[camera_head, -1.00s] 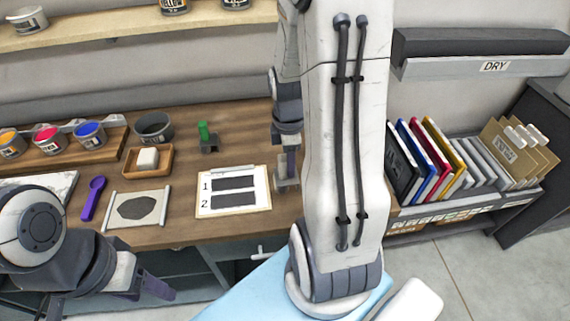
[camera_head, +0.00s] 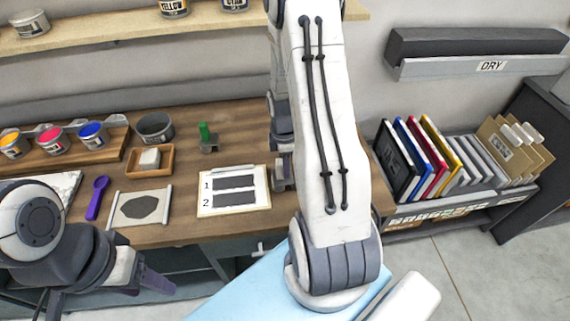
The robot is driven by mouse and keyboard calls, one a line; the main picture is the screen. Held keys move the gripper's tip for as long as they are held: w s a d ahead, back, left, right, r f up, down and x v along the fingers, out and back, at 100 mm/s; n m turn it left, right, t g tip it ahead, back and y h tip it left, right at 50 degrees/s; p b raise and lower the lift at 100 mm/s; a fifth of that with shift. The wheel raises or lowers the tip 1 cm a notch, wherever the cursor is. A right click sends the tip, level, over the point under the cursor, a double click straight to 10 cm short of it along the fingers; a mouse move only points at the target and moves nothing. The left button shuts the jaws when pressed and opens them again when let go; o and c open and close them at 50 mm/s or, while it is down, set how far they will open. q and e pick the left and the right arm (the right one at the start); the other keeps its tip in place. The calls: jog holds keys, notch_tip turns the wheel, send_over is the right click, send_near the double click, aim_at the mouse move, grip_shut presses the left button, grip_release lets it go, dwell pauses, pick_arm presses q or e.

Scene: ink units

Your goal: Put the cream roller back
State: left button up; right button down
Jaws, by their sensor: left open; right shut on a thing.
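My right arm's pale links cross the middle of the view. My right gripper (camera_head: 281,180) is low over the workbench, just right of the white card marked 1 and 2 (camera_head: 206,209). It is mostly hidden behind my own arm. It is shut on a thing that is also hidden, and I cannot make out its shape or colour. I see no cream roller clearly anywhere. My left gripper (camera_head: 146,279) is open and empty in front of the bench, at the lower left.
The workbench (camera_head: 215,165) holds ink cans (camera_head: 93,135), a grey pot (camera_head: 155,127), a wooden tray (camera_head: 134,172) with a white block, a green-handled tool (camera_head: 205,133), a purple spoon (camera_head: 96,200) and a mat (camera_head: 120,222). A rack (camera_head: 440,211) with books stands right.

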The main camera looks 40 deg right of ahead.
jog(key=shift+f, duration=0.35)
jog(key=c, duration=0.8)
grip_release()
jog(key=shift+s, duration=0.1)
jog(key=o, duration=0.3)
jog(key=shift+f, duration=0.15)
